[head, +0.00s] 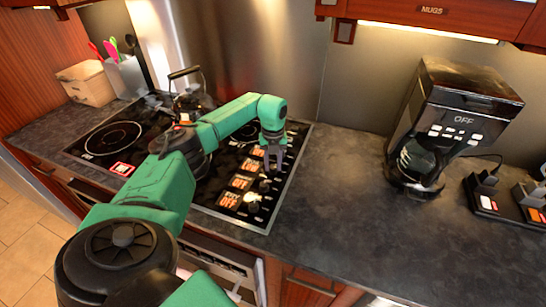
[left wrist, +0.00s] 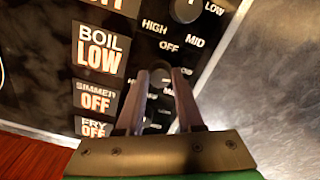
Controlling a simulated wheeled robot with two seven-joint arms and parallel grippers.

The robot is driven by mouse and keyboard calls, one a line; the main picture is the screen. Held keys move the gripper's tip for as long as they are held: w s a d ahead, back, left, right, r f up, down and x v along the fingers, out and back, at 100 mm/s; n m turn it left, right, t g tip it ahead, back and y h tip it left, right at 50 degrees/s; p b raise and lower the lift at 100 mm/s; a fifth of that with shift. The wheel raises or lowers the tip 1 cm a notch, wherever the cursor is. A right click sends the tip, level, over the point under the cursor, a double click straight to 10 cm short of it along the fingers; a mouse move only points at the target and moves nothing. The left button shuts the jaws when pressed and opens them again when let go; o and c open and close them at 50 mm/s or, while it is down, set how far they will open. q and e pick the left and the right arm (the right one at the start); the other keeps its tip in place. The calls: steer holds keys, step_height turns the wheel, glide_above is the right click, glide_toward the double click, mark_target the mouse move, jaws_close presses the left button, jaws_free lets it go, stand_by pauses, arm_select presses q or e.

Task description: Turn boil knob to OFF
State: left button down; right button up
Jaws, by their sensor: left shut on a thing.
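The boil knob (left wrist: 161,77) is a small dark knob on the black stove panel, seen between my left gripper's fingertips in the left wrist view. The display beside it (left wrist: 99,50) reads BOIL LOW. Printed marks HIGH, OFF and MID show just above the knob. My left gripper (head: 273,166) points down over the right side of the cooktop (head: 282,189). It is shut on the boil knob, with one finger on either side, and it shows large in the left wrist view (left wrist: 159,86). In the head view the gripper hides the knob. My right gripper is out of view.
Simmer (left wrist: 97,97) and fry (left wrist: 94,128) displays read OFF, with their knobs close by. A kettle (head: 190,100) stands at the back of the cooktop. A coffee maker (head: 455,110) stands on the right. The counter between (head: 345,180) is clear.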

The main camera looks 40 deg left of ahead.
arm_select(q)
steer(key=n, duration=0.1)
steer(key=n+p, duration=0.1)
steer(key=n, duration=0.2)
steer(key=shift+w+a+r+n, duration=0.1)
steer(key=shift+w+r+n, duration=0.05)
steer(key=shift+r+n, duration=0.15)
steer(key=n+p, duration=0.2)
steer(key=n, duration=0.1)
steer(key=shift+n, duration=0.4)
steer(key=n+p, duration=0.1)
steer(key=n, duration=0.3)
steer(key=shift+p, duration=0.4)
steer(key=shift+n+p, duration=0.7)
steer(key=shift+n, duration=1.1)
steer(key=shift+f, duration=0.1)
steer(key=c, duration=0.5)
jaws_free()
steer(key=shift+c, duration=0.2)
steer(key=shift+f, duration=0.1)
